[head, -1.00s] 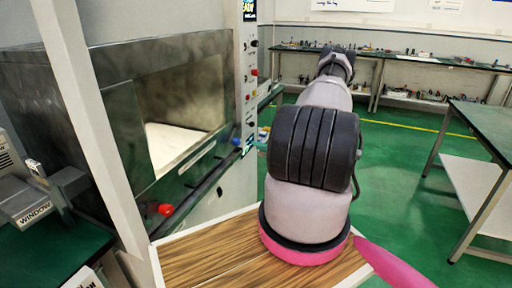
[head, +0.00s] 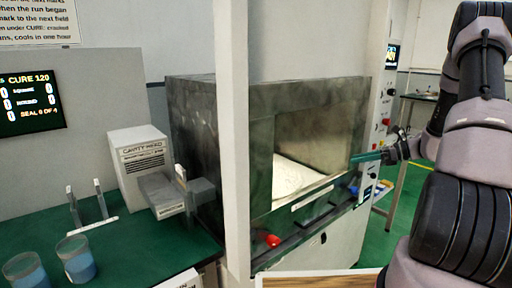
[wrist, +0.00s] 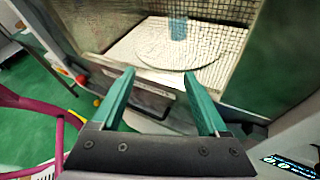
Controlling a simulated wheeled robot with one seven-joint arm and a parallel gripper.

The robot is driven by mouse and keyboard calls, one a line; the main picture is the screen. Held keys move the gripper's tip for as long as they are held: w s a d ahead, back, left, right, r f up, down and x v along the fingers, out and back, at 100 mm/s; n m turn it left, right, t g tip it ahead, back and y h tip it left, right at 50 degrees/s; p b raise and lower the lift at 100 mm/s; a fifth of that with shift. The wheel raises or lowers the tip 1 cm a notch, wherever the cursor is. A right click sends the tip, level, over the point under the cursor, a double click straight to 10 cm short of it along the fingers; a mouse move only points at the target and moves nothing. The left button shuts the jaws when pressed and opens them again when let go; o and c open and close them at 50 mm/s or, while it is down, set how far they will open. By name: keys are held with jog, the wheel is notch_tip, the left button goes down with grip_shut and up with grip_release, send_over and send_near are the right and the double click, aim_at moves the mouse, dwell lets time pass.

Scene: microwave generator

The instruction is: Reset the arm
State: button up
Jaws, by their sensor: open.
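My gripper (head: 368,157) is at the right of the head view, its teal fingers pointing left at the right edge of the microwave generator's opening. In the wrist view, the two fingers of my gripper (wrist: 159,80) stand apart with nothing between them. The microwave generator (head: 190,135) is a dark metal box with an open front and a pale floor inside. Its cavity, with a round pale plate (wrist: 150,45), lies ahead of the fingers in the wrist view. A blue cup (wrist: 178,28) stands on that plate. Whether the fingers touch the generator cannot be told.
A pale post (head: 233,140) crosses in front of the generator. Two cups with blue contents (head: 78,262) stand on the green bench (head: 130,245) at left, near a cavity feed box (head: 137,165). A red knob (head: 272,240) sits on the generator's front ledge. Open green floor shows at right.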

jog(key=s+a+r+n+g+h, duration=0.25)
jog(key=s+a+r+n, duration=0.35)
jog(key=r, duration=0.3)
jog(key=s+a+r+n+g+h, duration=0.1)
jog(key=s+a+r+n+h, duration=0.2)
jog(key=s+a+r+n, duration=0.35)
jog(key=s+r+n+t+h, duration=0.5)
jog(key=s+r+n, duration=0.3)
jog(key=s+r, duration=0.3)
jog(key=s, duration=0.4)
jog(key=shift+s+a, duration=0.15)
jog(key=shift+s, duration=0.05)
